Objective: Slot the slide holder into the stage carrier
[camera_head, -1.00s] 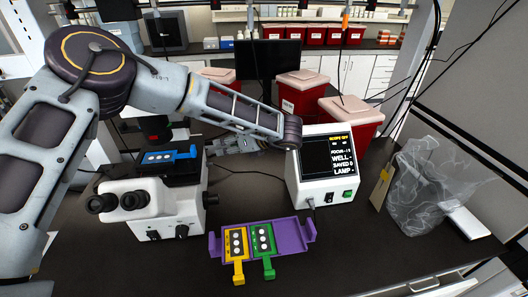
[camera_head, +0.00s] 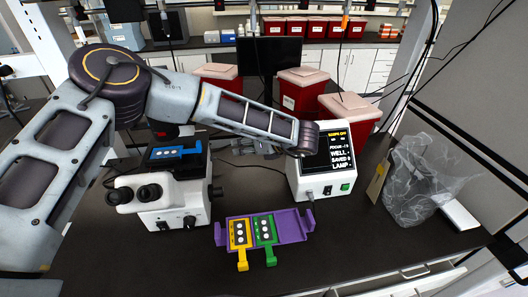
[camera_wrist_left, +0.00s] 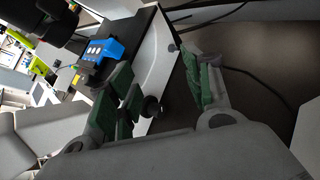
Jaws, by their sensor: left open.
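A blue slide holder (camera_head: 176,152) lies on the dark stage (camera_head: 160,165) of the white microscope at the left. I cannot tell whether it is fully seated in the carrier. It also shows in the left wrist view (camera_wrist_left: 101,51), beyond one fingertip and apart from it. My left gripper (camera_wrist_left: 160,92) is open and empty, its green-padded fingers spread wide. In the head view it is mostly hidden behind my forearm, between microscope and display box. A yellow slide holder (camera_head: 240,235) and a green one (camera_head: 264,231) lie in a purple rack (camera_head: 290,226) at the front.
The white display box (camera_head: 324,165) stands right of my left forearm's end, with a cable on the counter behind the microscope. A clear plastic bag (camera_head: 418,170) lies at the right. Red bins (camera_head: 350,115) stand behind. The counter right of the rack is clear.

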